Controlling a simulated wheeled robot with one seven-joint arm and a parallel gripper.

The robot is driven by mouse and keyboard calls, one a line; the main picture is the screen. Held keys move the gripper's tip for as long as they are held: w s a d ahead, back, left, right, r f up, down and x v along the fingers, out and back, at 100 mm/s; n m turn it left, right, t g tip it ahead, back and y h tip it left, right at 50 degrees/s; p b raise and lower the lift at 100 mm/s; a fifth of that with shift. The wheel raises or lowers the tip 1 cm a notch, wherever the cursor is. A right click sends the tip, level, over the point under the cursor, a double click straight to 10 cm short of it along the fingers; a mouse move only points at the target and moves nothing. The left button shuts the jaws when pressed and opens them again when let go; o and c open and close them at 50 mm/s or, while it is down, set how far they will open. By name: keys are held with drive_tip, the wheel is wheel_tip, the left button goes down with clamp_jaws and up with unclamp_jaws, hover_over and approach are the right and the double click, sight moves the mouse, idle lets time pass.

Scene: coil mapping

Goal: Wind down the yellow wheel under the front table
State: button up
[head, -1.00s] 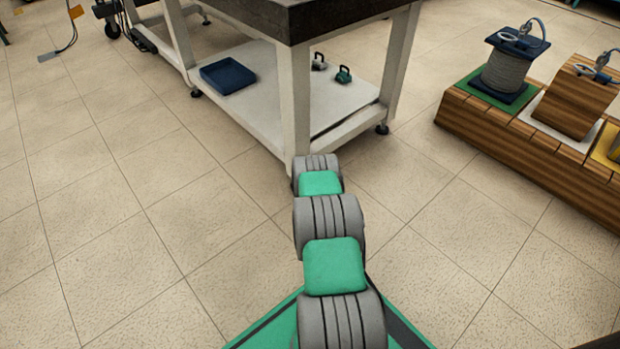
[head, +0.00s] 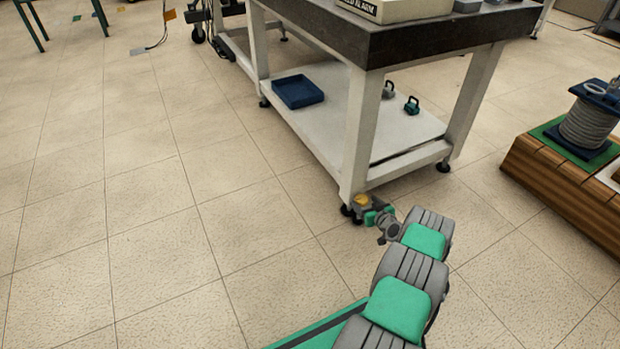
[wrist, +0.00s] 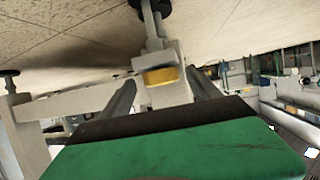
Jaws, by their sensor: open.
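The front table (head: 366,120) has pale legs and a dark top. At the foot of its near corner leg is the small yellow wheel (head: 361,201), just above a black foot. My gripper (head: 370,213) is down low at this leg. In the wrist view, where the scene appears upside down, the yellow wheel (wrist: 161,76) shows between the two grey fingers of my gripper (wrist: 160,86). The fingers are apart, one on each side of the wheel. I cannot tell whether either touches it. A green and black part of my gripper hides the lower middle of that view.
The lower shelf (head: 350,118) holds a blue tray (head: 298,92) and two small weights with handles, one green (head: 412,105). A wooden stand (head: 560,180) with a cable spool (head: 588,122) is at the right.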

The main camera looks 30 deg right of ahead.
drive_tip(key=d+p+v, duration=0.1)
drive_tip(key=p+v, duration=0.4)
drive_tip(key=v, duration=0.3)
drive_tip(key=w+a+r+n+g+y, duration=0.35)
drive_tip(key=w+a+r, duration=0.45)
drive_tip(key=a+r, duration=0.35)
drive_tip(key=s+a+r+g, duration=0.1)
drive_tip(key=a+r+g, duration=0.2)
drive_tip(key=a+r, duration=0.9)
drive_tip(key=shift+a+r+y, duration=0.2)
drive_tip(key=shift+a+y, duration=0.15)
drive_tip(key=shift+a, duration=0.2)
drive_tip(key=shift+s+g, duration=0.1)
drive_tip(key=shift+g, duration=0.15)
